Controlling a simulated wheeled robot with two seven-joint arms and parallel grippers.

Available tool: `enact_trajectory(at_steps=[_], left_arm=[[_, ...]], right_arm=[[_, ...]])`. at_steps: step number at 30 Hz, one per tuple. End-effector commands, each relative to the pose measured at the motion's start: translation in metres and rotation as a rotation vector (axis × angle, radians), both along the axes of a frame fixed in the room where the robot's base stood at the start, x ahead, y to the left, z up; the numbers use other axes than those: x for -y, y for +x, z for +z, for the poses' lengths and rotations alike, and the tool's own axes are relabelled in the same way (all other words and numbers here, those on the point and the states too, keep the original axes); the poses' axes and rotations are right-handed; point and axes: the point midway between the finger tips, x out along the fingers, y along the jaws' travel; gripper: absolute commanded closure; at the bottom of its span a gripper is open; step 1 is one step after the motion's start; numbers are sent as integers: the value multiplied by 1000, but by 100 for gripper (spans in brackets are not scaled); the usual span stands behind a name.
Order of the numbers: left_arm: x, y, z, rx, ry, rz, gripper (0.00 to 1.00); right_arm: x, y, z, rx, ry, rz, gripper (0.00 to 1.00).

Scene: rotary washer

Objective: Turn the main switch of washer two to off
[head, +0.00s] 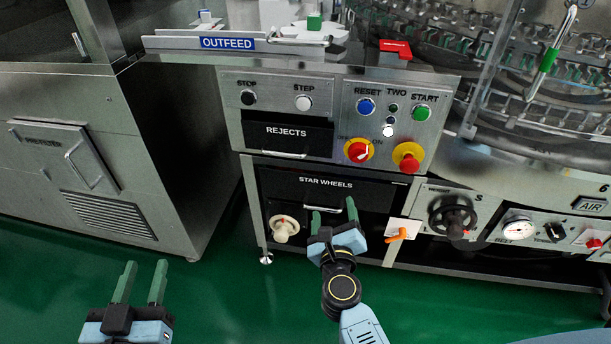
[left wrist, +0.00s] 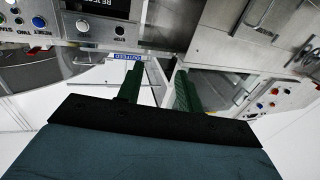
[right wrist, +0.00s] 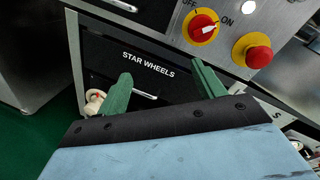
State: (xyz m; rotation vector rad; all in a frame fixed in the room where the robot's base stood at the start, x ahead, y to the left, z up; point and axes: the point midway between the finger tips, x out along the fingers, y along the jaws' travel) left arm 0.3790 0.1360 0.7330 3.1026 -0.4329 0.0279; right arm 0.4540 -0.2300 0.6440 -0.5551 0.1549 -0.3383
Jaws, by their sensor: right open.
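The main switch (head: 358,150) is a red rotary knob on a yellow plate, on the panel marked TWO. In the right wrist view the switch (right wrist: 204,27) sits at the top, its white pointer towards ON; OFF is at its upper left. My right gripper (head: 334,214) is open and empty, below the switch and in front of the STAR WHEELS drawer. Its two green fingers (right wrist: 160,88) are apart and do not touch the switch. My left gripper (head: 140,283) is open and empty, low over the green floor at the left, away from the panel.
A red emergency button (head: 409,157) on a yellow base is right of the switch. RESET (head: 366,106) and START (head: 422,113) buttons are above. The STAR WHEELS drawer (head: 325,190) and an orange-handled valve (head: 401,234) are below. A steel cabinet (head: 75,165) stands at the left.

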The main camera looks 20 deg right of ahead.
Motion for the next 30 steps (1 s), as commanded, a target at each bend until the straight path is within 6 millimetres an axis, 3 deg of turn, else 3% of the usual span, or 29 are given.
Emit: enact_trajectory(at_steps=[4, 9, 17, 30], left_arm=[[-1, -17, 57, 169, -59, -5, 64], [-4, -32, 94, 263, -91, -7, 64], [-5, -36, 105, 294, -102, -8, 64], [-5, -48, 128, 503, -168, -15, 64]], right_arm=[[26, -3, 21, 182, 294, -128, 32], [40, -7, 36, 285, 466, -189, 32], [55, 14, 41, 305, 493, -198, 32], [101, 88, 39, 302, 490, -196, 32]])
